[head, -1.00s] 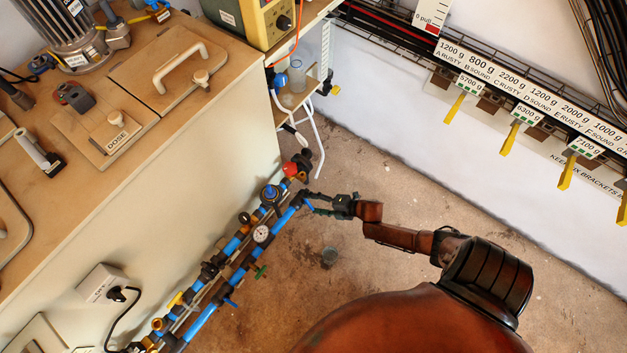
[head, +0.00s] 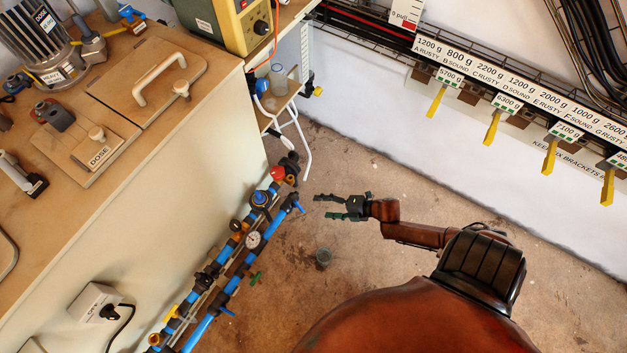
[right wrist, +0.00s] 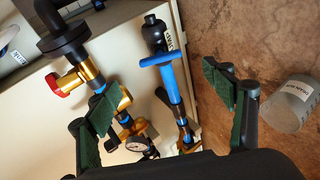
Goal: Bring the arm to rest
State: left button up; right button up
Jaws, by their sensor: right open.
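My right gripper (head: 338,207) is open and empty in the head view, held above the brown floor to the right of the pipework. Its two fingers point left, with a clear gap to the blue pipe's end. In the right wrist view its green-padded fingers (right wrist: 165,105) stand wide apart. Between them, farther off, shows a blue-handled valve (right wrist: 160,60) on a pipe. My right arm is bent, with a reddish-brown forearm (head: 415,233). My left gripper is not in view.
Blue pipes with a gauge (head: 253,239) run along the cabinet. A small cup (head: 323,257) stands on the floor, and a labelled clear cup shows in the wrist view (right wrist: 290,103). A wall rack with yellow hooks (head: 492,127) is at the right.

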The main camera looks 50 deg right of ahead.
jog(key=shift+v, duration=1.05)
